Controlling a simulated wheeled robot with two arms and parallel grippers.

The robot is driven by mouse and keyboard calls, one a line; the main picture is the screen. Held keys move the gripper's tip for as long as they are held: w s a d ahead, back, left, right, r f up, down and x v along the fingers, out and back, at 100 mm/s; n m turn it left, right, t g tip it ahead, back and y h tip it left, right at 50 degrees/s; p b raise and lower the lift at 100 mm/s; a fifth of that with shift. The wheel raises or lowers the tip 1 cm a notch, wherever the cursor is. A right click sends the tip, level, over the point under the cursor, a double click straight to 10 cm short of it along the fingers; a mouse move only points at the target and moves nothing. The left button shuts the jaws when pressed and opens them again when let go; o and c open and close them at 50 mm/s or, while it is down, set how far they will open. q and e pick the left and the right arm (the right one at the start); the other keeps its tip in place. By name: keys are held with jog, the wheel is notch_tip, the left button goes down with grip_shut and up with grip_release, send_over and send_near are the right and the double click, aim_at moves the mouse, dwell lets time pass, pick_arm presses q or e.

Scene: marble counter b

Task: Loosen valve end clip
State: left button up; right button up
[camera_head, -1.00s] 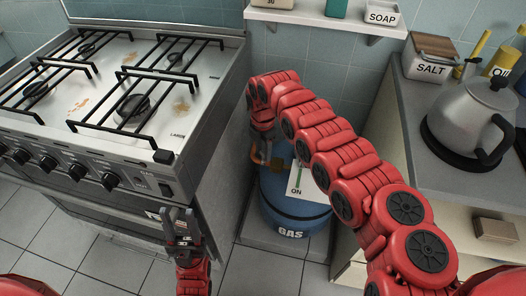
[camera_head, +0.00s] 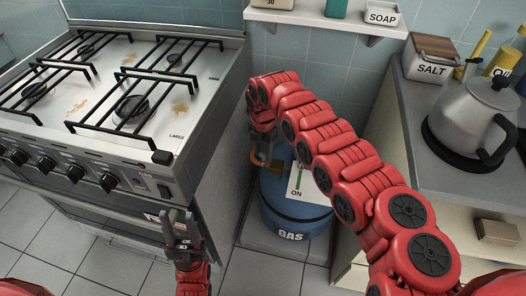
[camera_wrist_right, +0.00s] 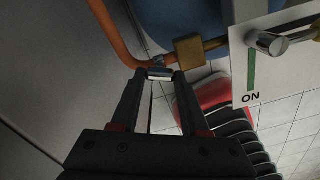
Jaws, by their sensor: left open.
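The valve end clip (camera_wrist_right: 160,74) is a small pale metal piece at the end of the orange hose (camera_wrist_right: 112,35), by the brass fitting (camera_wrist_right: 189,50) in the right wrist view. My right gripper (camera_wrist_right: 159,78) has its fingertips on either side of the clip, apparently touching it. In the head view my right arm reaches down to the blue gas cylinder (camera_head: 290,220), and its fingertips are hard to make out beside the hose. My left gripper (camera_head: 181,222) is open and empty, low in front of the stove, away from the cylinder.
The white ON sign (camera_wrist_right: 250,72) and a metal valve knob (camera_wrist_right: 270,43) are right of the clip. The cylinder stands in a narrow gap between the stove (camera_head: 130,140) and the counter (camera_head: 405,120). A kettle (camera_head: 475,115) stands on the counter. A shelf (camera_head: 325,22) hangs above.

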aim_at(263, 154)
jog(key=o, duration=0.4)
jog(key=shift+o, duration=0.2)
notch_tip(263, 154, up, 17)
jog(key=p, duration=0.1)
jog(key=shift+r+p, duration=0.2)
jog(key=shift+p, duration=0.15)
